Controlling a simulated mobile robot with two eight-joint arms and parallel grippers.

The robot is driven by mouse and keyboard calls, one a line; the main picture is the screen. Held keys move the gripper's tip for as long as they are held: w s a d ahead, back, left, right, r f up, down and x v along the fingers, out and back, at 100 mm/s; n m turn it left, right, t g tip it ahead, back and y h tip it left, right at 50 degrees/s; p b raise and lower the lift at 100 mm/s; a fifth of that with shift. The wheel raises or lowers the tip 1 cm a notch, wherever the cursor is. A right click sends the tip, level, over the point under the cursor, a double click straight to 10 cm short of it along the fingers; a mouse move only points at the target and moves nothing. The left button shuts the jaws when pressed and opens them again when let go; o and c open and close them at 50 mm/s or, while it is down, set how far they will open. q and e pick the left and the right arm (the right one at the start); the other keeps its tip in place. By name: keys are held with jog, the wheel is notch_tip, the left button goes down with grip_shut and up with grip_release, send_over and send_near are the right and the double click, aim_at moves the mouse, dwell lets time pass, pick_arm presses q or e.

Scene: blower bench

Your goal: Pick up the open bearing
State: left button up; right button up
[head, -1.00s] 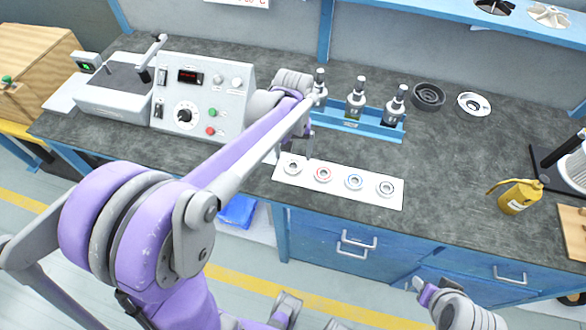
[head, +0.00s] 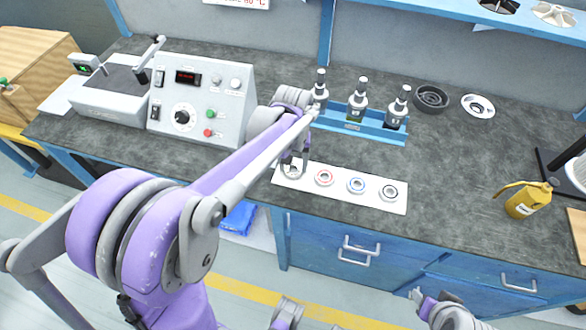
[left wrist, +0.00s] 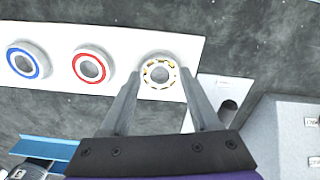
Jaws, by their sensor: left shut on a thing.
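The open bearing (left wrist: 159,73), a pale ring with its yellowish cage and balls showing, is between the fingertips of my left gripper (left wrist: 159,76). The left gripper is shut on it. In the head view the bearing (head: 292,172) is at the left end of the white card (head: 337,199), partly hidden by the gripper (head: 294,165). I cannot tell whether it is clear of the card. A red-ringed bearing (head: 324,177), a blue-ringed bearing (head: 356,185) and a dark-ringed bearing (head: 389,192) lie in a row on the card. My right gripper (head: 417,297) is low in front of the bench, its jaws unclear.
Behind the card, a blue rack (head: 352,126) holds three upright metal tools. A grey control box (head: 203,100) stands to the left. A dark ring (head: 430,97), a pale ring (head: 478,106) and a yellow bottle (head: 523,200) are to the right.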

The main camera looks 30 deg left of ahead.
pick_arm(q)
jog(key=shift+c, duration=1.4)
jog(key=shift+r, duration=0.15)
jog(key=shift+r+p, duration=2.65)
jog(key=shift+r, duration=1.2)
